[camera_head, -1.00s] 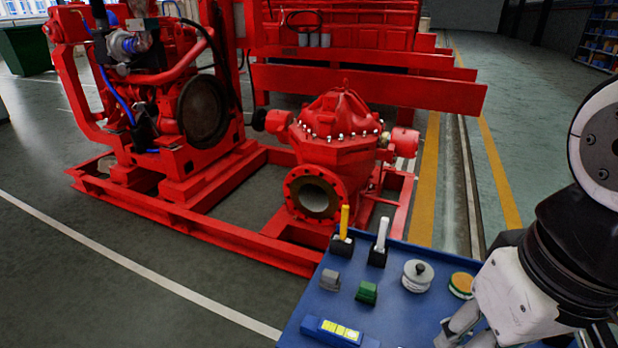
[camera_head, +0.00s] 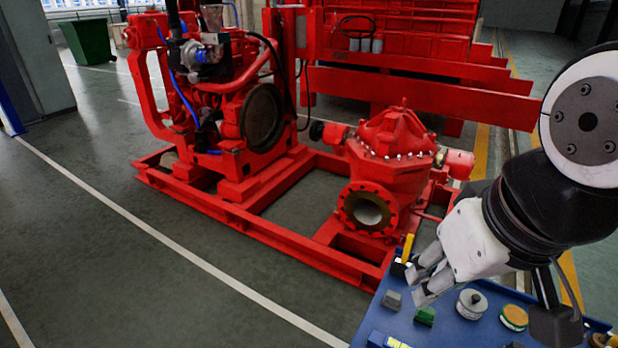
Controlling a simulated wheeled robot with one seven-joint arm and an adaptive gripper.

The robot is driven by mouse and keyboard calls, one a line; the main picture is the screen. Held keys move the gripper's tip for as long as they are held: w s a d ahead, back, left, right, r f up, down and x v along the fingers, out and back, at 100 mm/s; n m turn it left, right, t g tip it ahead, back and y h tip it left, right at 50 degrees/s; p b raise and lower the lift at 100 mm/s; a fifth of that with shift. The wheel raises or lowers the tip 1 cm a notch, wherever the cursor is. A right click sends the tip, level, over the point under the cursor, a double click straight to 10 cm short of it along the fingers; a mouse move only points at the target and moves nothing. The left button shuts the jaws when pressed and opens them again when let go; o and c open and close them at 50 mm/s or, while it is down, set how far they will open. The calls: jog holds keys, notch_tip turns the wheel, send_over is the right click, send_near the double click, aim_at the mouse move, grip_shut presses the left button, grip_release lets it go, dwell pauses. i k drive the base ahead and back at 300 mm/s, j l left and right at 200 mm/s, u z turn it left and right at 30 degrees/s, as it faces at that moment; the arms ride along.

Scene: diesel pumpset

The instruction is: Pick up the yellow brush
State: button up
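The yellow brush (camera_head: 408,247) stands upright in a dark holder (camera_head: 399,269) at the far left part of the blue table top. Only its yellow handle shows clearly. My gripper (camera_head: 415,288) is over the table, just right of the brush and close to it in the picture. Its fingers point left and down, with a gap between them and nothing visible in it. I cannot tell its exact distance from the brush. The white-handled brush seen before is hidden behind my gripper.
On the blue table (camera_head: 455,335) lie a grey block (camera_head: 391,300), a green block (camera_head: 425,316), a round weight-like piece (camera_head: 471,304), an orange-topped disc (camera_head: 514,317) and a blue case with yellow (camera_head: 388,341). The red pumpset (camera_head: 385,180) stands just behind. Open floor is at left.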

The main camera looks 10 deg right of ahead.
aim_at(411, 238)
jog(key=i+j+u, duration=0.45)
jog(key=u, duration=0.25)
jog(key=i+u, duration=0.35)
jog(key=i+j+z, duration=0.1)
jog(key=i, duration=0.25)
jog(key=i+j+z, duration=0.1)
jog(key=i, duration=0.2)
jog(key=i+j+z, duration=0.1)
jog(key=i+z, duration=0.15)
jog(key=z, duration=0.2)
jog(key=i+j+z, duration=0.2)
jog(key=z, duration=0.3)
jog(key=i+j+z, duration=0.25)
jog(key=z, duration=0.2)
jog(key=i+j+z, duration=0.1)
jog(key=j+z, duration=0.35)
jog(key=i+j+z, duration=0.1)
jog(key=j+z, duration=0.4)
jog(key=l, duration=0.15)
